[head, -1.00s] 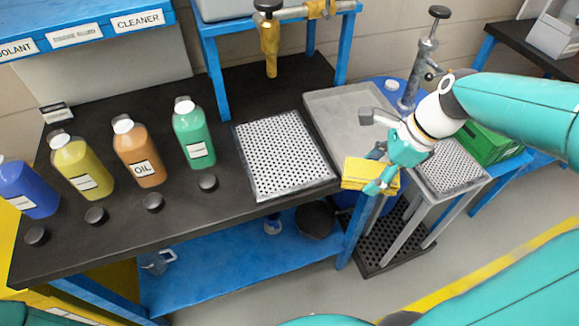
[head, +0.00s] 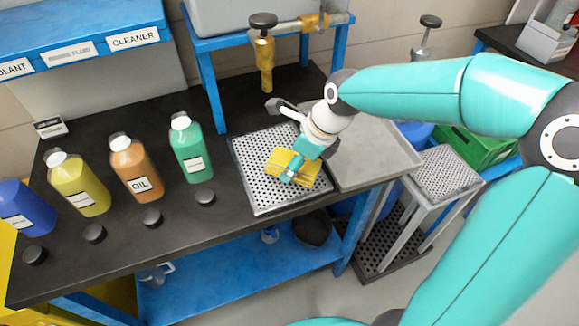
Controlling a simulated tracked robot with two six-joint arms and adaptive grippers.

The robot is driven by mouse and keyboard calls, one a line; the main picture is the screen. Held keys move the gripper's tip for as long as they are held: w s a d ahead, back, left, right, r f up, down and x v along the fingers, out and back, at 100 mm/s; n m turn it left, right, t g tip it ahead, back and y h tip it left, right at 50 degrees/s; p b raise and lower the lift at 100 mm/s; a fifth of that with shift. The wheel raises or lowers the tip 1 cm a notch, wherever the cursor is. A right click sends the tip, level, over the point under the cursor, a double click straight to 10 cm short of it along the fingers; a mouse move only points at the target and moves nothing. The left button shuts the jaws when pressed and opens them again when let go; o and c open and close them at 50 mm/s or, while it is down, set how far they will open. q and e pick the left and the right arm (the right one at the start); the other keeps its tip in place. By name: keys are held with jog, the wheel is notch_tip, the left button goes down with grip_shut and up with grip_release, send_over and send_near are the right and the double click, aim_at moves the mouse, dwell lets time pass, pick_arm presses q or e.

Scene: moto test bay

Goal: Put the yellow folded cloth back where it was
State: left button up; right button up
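The yellow folded cloth (head: 277,164) is in the head view, over the perforated white drip tray (head: 258,192) on the dark bench. My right gripper (head: 293,172) is shut on the cloth from above, with its teal fingers covering the cloth's middle. I cannot tell whether the cloth touches the tray or hangs slightly above it. My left gripper is not in view.
Blue, yellow, orange and green bottles (head: 190,148) stand left of the tray, with black caps (head: 205,197) before them. A brass tap (head: 264,60) hangs above the tray's back. A bare grey tray (head: 370,150) lies to the right.

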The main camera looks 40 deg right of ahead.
jog(key=shift+w+a+f, duration=0.15)
jog(key=shift+w+a, duration=0.15)
jog(key=shift+w, duration=0.1)
jog(key=shift+f, duration=1.6)
jog(key=o, duration=1.1)
jog(key=shift+f, duration=0.1)
jog(key=p+v, duration=0.1)
jog(key=v, duration=1.1)
